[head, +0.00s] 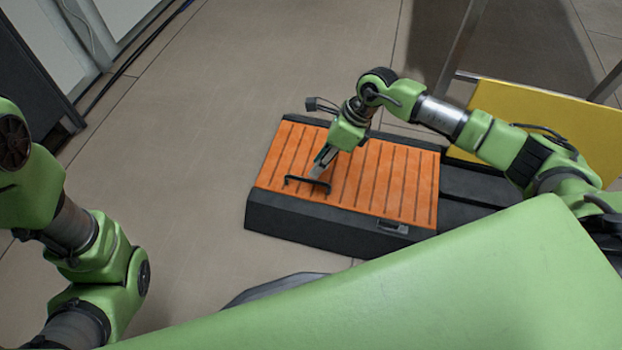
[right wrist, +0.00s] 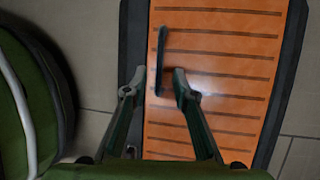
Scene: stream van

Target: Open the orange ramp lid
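The orange ramp lid (head: 390,183) has dark parallel grooves and lies flat in its black ramp frame (head: 300,222). It also fills the middle of the right wrist view (right wrist: 225,65). A black bar handle (head: 307,184) stands on the lid near its left front part. My right gripper (head: 318,172) is over the lid at this handle. In the right wrist view its two fingers (right wrist: 158,76) are apart, with the near end of the handle (right wrist: 159,50) showing between the tips. Whether they touch it, I cannot tell. My left gripper is out of view; only its arm shows at left.
A small latch-like recess (head: 392,228) is on the ramp's front face. A yellow panel (head: 550,125) and metal posts stand behind at right. Dark cabinets and cables line the upper left. Tiled floor (head: 190,190) left of the ramp is clear.

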